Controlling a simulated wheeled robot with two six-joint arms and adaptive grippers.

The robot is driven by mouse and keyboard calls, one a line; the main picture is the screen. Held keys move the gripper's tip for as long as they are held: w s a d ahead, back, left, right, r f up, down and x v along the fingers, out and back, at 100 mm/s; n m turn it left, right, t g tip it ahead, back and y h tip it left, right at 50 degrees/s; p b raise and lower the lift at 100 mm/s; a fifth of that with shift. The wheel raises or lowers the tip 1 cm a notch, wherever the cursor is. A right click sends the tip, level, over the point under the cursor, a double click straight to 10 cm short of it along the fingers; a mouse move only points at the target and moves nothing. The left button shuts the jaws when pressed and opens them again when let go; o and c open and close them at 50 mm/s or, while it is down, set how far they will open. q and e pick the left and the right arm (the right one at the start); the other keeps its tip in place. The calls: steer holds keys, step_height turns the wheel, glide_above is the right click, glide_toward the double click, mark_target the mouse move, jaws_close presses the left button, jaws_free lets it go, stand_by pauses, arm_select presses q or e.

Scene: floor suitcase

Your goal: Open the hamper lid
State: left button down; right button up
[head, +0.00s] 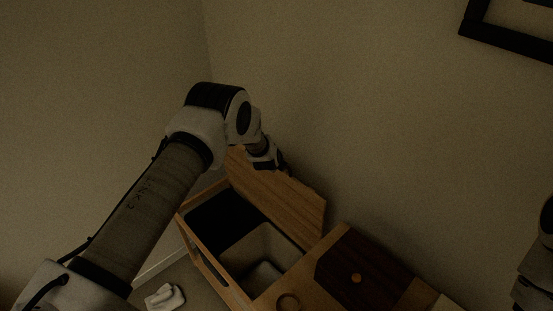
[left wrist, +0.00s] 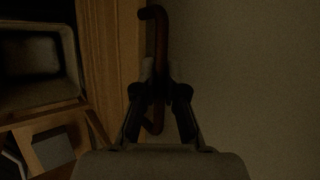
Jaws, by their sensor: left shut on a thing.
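The wooden hamper (head: 236,293) stands against the wall, with its lid (head: 290,198) raised and tilted back toward the wall. Inside are a dark compartment (head: 222,215) and a pale lined one (head: 262,248). My left gripper (head: 277,164) is at the lid's upper edge. In the left wrist view, my left gripper (left wrist: 160,82) is shut on a brown bar-like handle (left wrist: 159,38) beside the wooden lid (left wrist: 108,55). In the head view the handle is hidden by the gripper. My right gripper is not in view; only part of that arm shows at the right edge.
A crumpled white cloth (head: 165,297) lies on the floor to the left. A dark frame (head: 505,38) hangs on the wall at upper right.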

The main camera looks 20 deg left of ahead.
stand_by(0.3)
arm_select(q)
steer(key=c, duration=1.2)
jaws_free()
steer(key=shift+a, duration=0.1)
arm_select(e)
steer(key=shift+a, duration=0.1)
arm_select(q)
steer(key=v, duration=1.2)
steer(key=shift+s, duration=0.1)
